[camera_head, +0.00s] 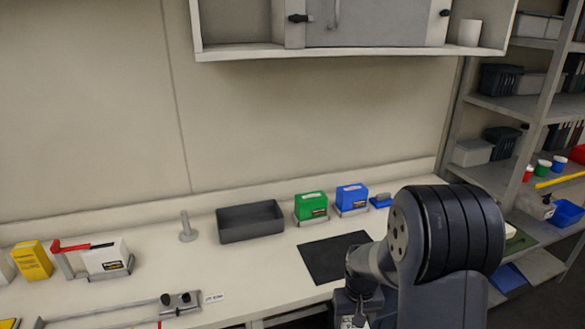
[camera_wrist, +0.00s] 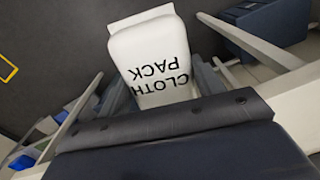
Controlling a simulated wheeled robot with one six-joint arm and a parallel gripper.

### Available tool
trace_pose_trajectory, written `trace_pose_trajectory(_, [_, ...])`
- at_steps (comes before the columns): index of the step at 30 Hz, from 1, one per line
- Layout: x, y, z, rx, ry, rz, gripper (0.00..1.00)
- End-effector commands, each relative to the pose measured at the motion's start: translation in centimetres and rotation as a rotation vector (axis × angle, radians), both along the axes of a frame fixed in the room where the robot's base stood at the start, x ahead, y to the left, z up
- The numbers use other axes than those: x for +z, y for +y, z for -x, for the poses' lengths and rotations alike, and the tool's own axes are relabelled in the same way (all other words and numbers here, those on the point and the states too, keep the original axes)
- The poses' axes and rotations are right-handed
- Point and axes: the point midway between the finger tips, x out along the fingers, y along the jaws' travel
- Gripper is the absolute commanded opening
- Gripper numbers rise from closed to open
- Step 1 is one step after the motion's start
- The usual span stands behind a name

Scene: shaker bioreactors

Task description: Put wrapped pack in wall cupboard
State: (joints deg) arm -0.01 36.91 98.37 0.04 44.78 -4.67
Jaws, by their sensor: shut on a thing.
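The wrapped pack (camera_wrist: 152,58) is white with "CLOTH PACK" printed on it and fills the upper middle of the wrist view. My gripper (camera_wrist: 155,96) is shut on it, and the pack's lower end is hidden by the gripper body. In the head view my arm is low at the right, in front of the bench, and the fingertips are hidden or out of frame. The wall cupboard (camera_head: 325,52) is at the top of the head view, above the bench. Its left and right bays look open in front; a grey panel with a handle covers the middle.
The bench holds a dark tray (camera_head: 250,238), a green box (camera_head: 311,206), a blue box (camera_head: 352,198) and a black mat (camera_head: 334,262). Shelving (camera_head: 510,105) stands at the right. The wall below the cupboard is clear.

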Motion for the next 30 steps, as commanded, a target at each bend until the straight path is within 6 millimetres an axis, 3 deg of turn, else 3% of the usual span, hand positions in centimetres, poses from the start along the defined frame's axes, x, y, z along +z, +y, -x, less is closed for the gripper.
trace_pose_trajectory(3, [-1.9,0.0,-0.4,-0.048,0.001,0.000,0.39])
trace_pose_trajectory(8, [-3.0,0.0,-0.6,-0.079,-0.002,0.000,0.39])
trace_pose_trajectory(30, [-3.0,0.0,-0.6,-0.081,-0.002,0.000,0.39])
